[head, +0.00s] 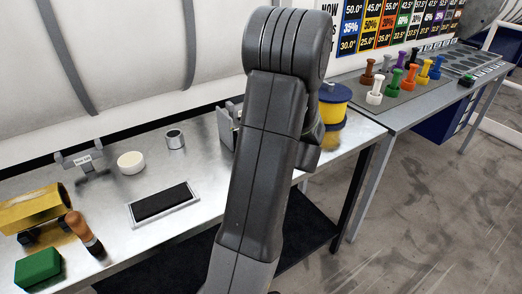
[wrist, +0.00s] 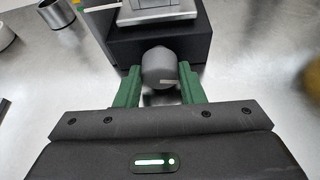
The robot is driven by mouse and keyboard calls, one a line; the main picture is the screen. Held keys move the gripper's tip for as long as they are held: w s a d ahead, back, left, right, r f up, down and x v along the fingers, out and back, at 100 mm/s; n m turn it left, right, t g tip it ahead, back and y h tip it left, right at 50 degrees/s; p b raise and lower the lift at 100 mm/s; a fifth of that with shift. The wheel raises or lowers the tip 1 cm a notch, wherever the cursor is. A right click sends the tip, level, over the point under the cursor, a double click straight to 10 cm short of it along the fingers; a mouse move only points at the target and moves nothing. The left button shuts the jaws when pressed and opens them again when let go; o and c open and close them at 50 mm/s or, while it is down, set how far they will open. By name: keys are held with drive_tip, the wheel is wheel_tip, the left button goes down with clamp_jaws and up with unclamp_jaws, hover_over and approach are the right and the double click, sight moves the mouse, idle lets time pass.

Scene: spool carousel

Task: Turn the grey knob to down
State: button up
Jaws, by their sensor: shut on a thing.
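The grey knob (wrist: 159,64) is a rounded cylinder on the front of a dark box (wrist: 122,48) in the wrist view. A short pale mark shows on its near lower side, lying roughly sideways in that view. My gripper (wrist: 160,74) has its green fingers on either side of the knob and is shut on it. In the head view, my arm hides the knob and my gripper. Only part of a grey device (head: 226,127) shows left of the arm there.
On the metal bench (head: 100,190) are a metal cup (head: 175,139), a white roll (head: 131,162), a black pad (head: 162,202), a green block (head: 38,268) and a wooden-handled tool (head: 84,232). A yellow spool (head: 334,110) stands right of my arm. Bare metal surrounds the pad.

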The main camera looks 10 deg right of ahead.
drive_tip(key=n+b, duration=0.1)
drive_tip(key=b, duration=0.1)
drive_tip(key=n+h+b, duration=0.1)
drive_tip(key=b, duration=0.2)
drive_tip(key=shift+a+f+t, duration=0.15)
drive_tip(key=shift+f+t, duration=0.15)
drive_tip(key=shift+r+n+h+b, duration=0.2)
drive_tip(key=shift+n+h+b, duration=0.4)
drive_tip(key=shift+b, duration=0.65)
drive_tip(key=shift+r, duration=0.1)
drive_tip(key=o, duration=1)
drive_tip(key=shift+s, duration=0.15)
drive_tip(key=v, duration=1.3)
drive_tip(key=shift+s+p, duration=0.35)
drive_tip(key=shift+s, duration=0.05)
